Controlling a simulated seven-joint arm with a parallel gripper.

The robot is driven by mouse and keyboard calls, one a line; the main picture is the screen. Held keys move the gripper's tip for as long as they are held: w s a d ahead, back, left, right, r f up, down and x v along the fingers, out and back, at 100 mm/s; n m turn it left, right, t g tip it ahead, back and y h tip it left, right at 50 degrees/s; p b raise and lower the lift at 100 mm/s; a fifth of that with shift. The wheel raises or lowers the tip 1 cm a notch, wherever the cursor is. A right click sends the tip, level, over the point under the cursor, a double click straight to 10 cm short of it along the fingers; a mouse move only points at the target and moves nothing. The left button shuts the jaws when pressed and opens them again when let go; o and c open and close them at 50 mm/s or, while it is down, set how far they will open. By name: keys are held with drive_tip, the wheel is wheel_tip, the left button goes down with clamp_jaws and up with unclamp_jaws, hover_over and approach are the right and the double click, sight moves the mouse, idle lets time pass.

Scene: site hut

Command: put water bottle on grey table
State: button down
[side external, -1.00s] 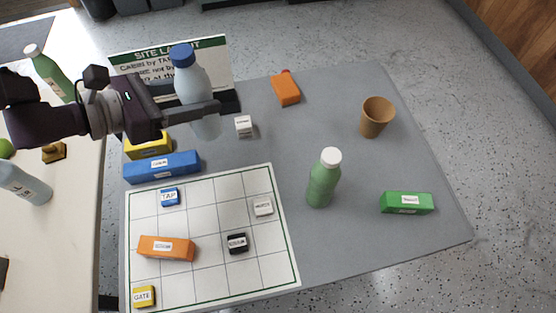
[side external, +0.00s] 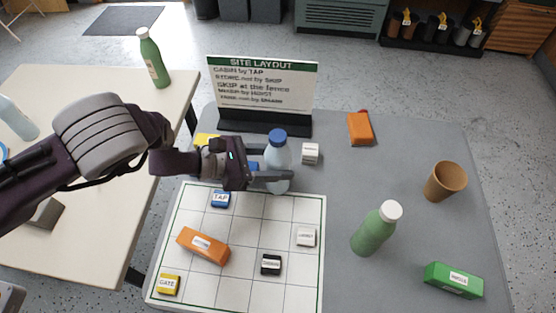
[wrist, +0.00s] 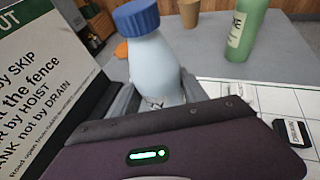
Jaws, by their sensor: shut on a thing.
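The water bottle (side external: 278,155), pale and translucent with a blue cap, stands upright between the fingers of my gripper (side external: 272,167), which is shut on it. In the wrist view the bottle (wrist: 155,65) fills the middle, with a finger on either side and its base hidden. The bottle is over the grey table (side external: 345,190), in front of the sign and by the back edge of the white grid board. Whether its base touches the surface I cannot tell.
The sign (side external: 262,85) stands behind. A white block (side external: 310,153), orange block (side external: 360,128), brown cup (side external: 445,180), green bottle (side external: 375,230) and green box (side external: 454,279) stand rightward. The grid board (side external: 240,255) carries labelled blocks. Bare grey surface lies between the white block and cup.

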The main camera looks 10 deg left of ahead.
drive_tip(key=c, duration=0.6)
unclamp_jaws()
drive_tip(key=shift+f, duration=0.1)
drive_tip(key=shift+s+a+r, duration=0.1)
drive_tip(key=shift+a+r, duration=0.15)
drive_tip(key=shift+a, duration=0.05)
drive_tip(key=v, duration=1.1)
drive_tip(key=shift+r, duration=0.2)
drive_tip(key=shift+a, duration=0.1)
